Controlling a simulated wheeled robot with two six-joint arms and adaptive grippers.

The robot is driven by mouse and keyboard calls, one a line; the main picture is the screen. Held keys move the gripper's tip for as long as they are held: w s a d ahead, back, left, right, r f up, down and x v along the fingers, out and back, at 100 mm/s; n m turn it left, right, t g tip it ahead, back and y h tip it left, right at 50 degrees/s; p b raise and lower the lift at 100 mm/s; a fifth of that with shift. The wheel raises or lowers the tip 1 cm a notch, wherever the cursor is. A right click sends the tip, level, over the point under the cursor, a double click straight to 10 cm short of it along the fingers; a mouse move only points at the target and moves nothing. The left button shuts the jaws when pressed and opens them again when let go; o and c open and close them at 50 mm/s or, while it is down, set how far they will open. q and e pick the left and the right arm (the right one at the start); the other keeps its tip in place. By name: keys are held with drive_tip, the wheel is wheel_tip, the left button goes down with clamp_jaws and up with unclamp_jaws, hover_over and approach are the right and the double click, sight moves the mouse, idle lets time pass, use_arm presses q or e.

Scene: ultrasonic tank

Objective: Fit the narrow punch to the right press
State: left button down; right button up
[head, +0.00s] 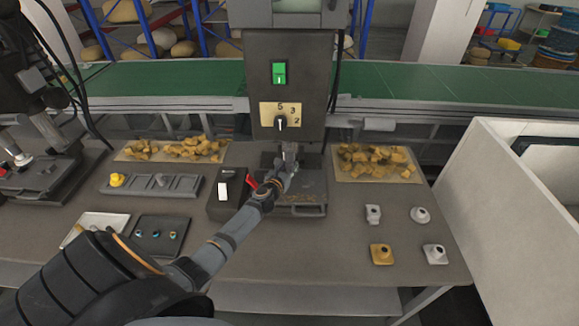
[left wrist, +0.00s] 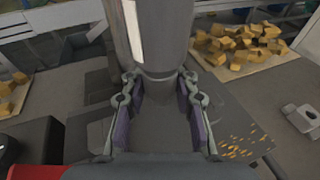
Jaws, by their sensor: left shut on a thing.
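The right press (head: 288,80) stands mid-picture in the head view, with a green button and a numbered dial. My left gripper (head: 285,172) reaches in under its head, above its bed (head: 302,208). In the left wrist view the gripper (left wrist: 163,120) has its fingers on both sides of a grey upright piece, apparently the narrow punch (left wrist: 162,110), and is shut on it. A wide grey cylinder (left wrist: 160,35) rises directly above it; whether the two join or only touch I cannot tell. My right gripper is not in view.
A dark box with a red lever (head: 230,190) stands beside the bed. A rack (head: 190,187) holds a yellow and a grey piece. Trays of yellow-brown lumps (head: 375,163) flank the press. Several small fittings (head: 381,254) stand at right. A white-walled bin (head: 485,190) bounds the table there.

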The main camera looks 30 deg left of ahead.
use_arm(q)
drive_tip(key=shift+r+p, duration=0.45)
drive_tip(key=shift+r, duration=0.05)
idle(1.0)
drive_tip(key=c, duration=1)
unclamp_jaws()
drive_tip(key=shift+o, duration=0.4)
drive_tip(key=shift+f, duration=0.1)
drive_tip(key=o, duration=0.5)
drive_tip(key=shift+o, duration=0.2)
drive_tip(key=shift+s, duration=0.1)
